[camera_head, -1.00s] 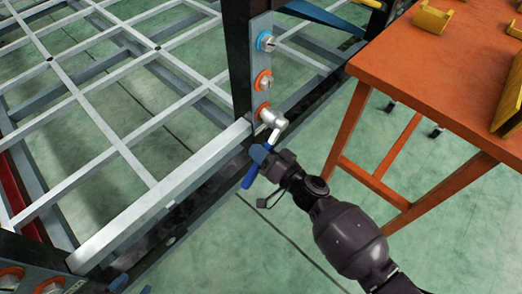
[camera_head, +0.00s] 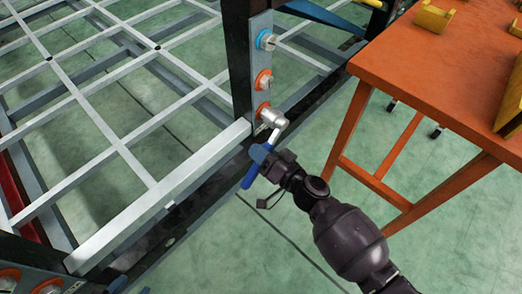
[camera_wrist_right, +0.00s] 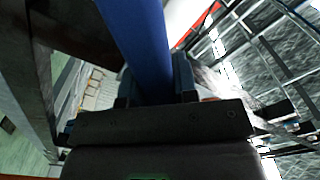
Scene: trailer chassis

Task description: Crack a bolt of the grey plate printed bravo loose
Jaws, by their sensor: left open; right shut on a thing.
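A grey plate (camera_head: 260,56) stands upright on a dark post, with several bolts in a column. The top bolt (camera_head: 268,41) has a blue ring; the middle bolt (camera_head: 265,79) and bottom one have orange rings. No print on it is readable. A wrench with a silver socket head (camera_head: 273,117) and blue handle (camera_head: 251,174) meets the bottom bolt, whose head is hidden. My right gripper (camera_head: 262,157) is shut on the blue handle, which also fills the middle of the right wrist view (camera_wrist_right: 137,45).
A second plate (camera_head: 70,288) with orange-ringed bolts is at the lower left. A pale frame rail (camera_head: 165,195) and grid lie left of the post. An orange table (camera_head: 440,85) with yellow parts stands at the right. Green floor is clear between.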

